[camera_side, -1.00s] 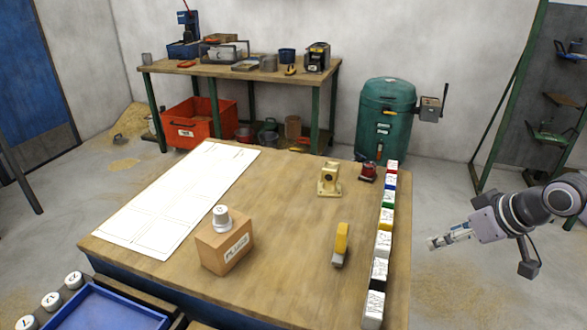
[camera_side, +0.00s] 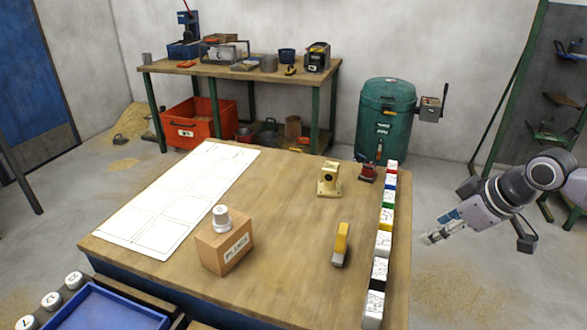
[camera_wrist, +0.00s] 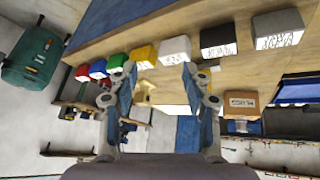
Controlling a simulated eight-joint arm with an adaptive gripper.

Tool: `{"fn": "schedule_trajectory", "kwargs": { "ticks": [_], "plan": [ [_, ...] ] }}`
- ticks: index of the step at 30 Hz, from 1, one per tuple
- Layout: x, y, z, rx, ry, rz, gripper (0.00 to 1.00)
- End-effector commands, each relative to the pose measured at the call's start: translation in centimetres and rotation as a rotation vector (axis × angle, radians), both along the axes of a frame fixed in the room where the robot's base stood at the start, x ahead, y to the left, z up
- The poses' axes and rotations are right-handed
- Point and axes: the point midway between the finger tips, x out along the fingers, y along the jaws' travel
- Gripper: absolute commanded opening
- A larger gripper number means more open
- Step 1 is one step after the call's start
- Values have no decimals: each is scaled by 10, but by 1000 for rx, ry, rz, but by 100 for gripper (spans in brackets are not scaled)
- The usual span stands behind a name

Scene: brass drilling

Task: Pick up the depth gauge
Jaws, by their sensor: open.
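None of the tools is labelled as the depth gauge. A yellow tool with a grey foot (camera_side: 341,245) stands near the right side of the wooden table; it may be the gauge, but I cannot be sure. A cream block-like device (camera_side: 329,180) and a small red device (camera_side: 367,173) stand farther back. My gripper (camera_side: 428,238) is off the table's right edge, apart from all of these. In the wrist view my gripper (camera_wrist: 158,92) is open, with nothing held between its fingers.
A row of several coloured and white-faced blocks (camera_side: 383,243) lines the table's (camera_side: 285,225) right edge, between my gripper and the tools. A cardboard box (camera_side: 224,245) with a white-capped weight on top and a white sheet (camera_side: 175,205) lie left. The table's middle is clear.

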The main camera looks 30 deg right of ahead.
Motion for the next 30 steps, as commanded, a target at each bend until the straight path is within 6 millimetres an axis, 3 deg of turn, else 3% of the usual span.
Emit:
{"fn": "schedule_trajectory", "kwargs": {
  "ticks": [6,13,24,30],
  "plan": [
    [36,26,21,-215,118,465,49],
    [74,59,29,-398,220,990,49],
    [123,115,17,-564,304,1806,49],
    [132,130,11,-583,307,2020,49]
  ]
}}
